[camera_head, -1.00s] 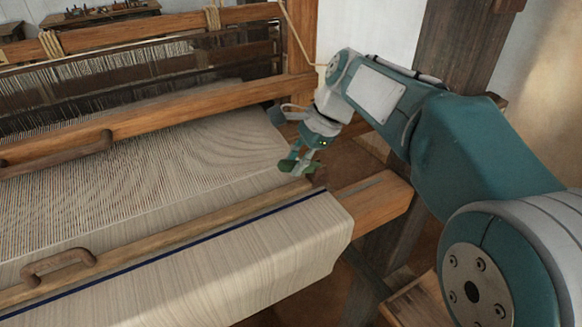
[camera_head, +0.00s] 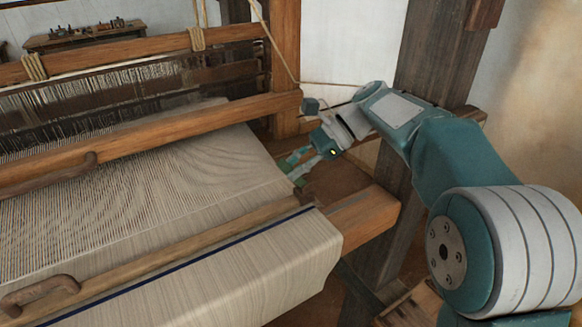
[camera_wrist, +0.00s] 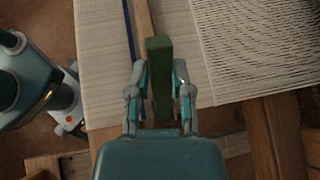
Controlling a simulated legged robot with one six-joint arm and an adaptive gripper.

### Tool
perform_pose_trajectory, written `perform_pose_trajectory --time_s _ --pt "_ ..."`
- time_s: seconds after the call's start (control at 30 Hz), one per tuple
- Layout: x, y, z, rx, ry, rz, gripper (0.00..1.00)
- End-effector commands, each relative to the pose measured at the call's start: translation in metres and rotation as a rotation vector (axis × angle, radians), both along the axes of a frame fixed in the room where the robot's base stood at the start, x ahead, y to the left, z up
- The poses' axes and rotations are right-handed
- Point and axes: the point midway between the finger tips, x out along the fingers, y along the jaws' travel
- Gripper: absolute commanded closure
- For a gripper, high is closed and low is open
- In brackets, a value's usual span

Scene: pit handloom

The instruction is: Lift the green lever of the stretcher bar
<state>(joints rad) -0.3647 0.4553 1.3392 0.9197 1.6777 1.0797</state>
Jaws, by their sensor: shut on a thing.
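The wooden stretcher bar (camera_head: 170,245) lies across the cream cloth, beside a dark blue stripe. Its green lever (camera_wrist: 158,72) stands out between my fingers in the wrist view. In the head view the lever (camera_head: 298,174) is small and partly hidden by my fingers at the bar's right end. My gripper (camera_wrist: 160,85) is shut on the lever, with one finger on each side. It also shows in the head view (camera_head: 301,163), above the cloth's right edge, with the wrist tilted up to the right. The lever's lower end is hidden.
The loom's wooden beam (camera_head: 150,125) crosses behind the cloth. The cloth beam's wooden end (camera_head: 365,222) juts out at right. A dark post (camera_head: 425,60) stands behind my arm. A rope (camera_head: 270,35) hangs near the frame. A bench with small items (camera_head: 85,37) is far back.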

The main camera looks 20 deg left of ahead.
Motion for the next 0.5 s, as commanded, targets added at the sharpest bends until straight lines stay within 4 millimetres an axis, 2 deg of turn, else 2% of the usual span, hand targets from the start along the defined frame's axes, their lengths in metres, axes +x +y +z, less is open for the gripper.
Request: perform_pose_trajectory --time_s 0.3,0.33,0.4,0.5 --pt "0.0025 -0.0024 -0.0041 -0.008 0.001 -0.006 1.00" --pt "0.0025 -0.0024 -0.0041 -0.008 0.001 -0.006 0.68" --pt "0.0024 -0.0022 -0.0042 -0.008 0.001 -0.005 0.37" --pt "0.0017 -0.0013 -0.0032 -0.006 0.001 -0.004 0.37"
